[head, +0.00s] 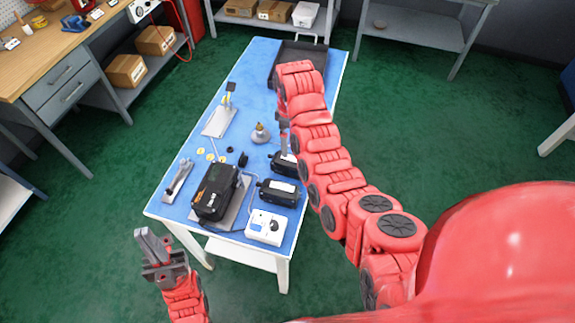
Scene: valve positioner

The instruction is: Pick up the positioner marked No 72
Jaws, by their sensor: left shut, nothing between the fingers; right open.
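Several black boxes that look like positioners are on the blue-topped table. A large black unit (215,193) with small markings sits on a grey plate at the near left. A smaller black box with a white label (278,193) lies to its right. Another such box (285,164) lies just behind that one, partly hidden by my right arm. I cannot read a No 72 on any of them. My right gripper (284,150) points down, open, at the rear box; I cannot tell whether it touches it. My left gripper (143,236) is shut and empty, off the table's near left corner.
A white device (266,227) sits at the near edge. A metal stand (219,120), a round brass-topped part (260,134), yellow discs (211,157) and a grey tool (178,180) are on the table. A dark tray (290,55) is at the far end. A wooden workbench (50,50) stands left.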

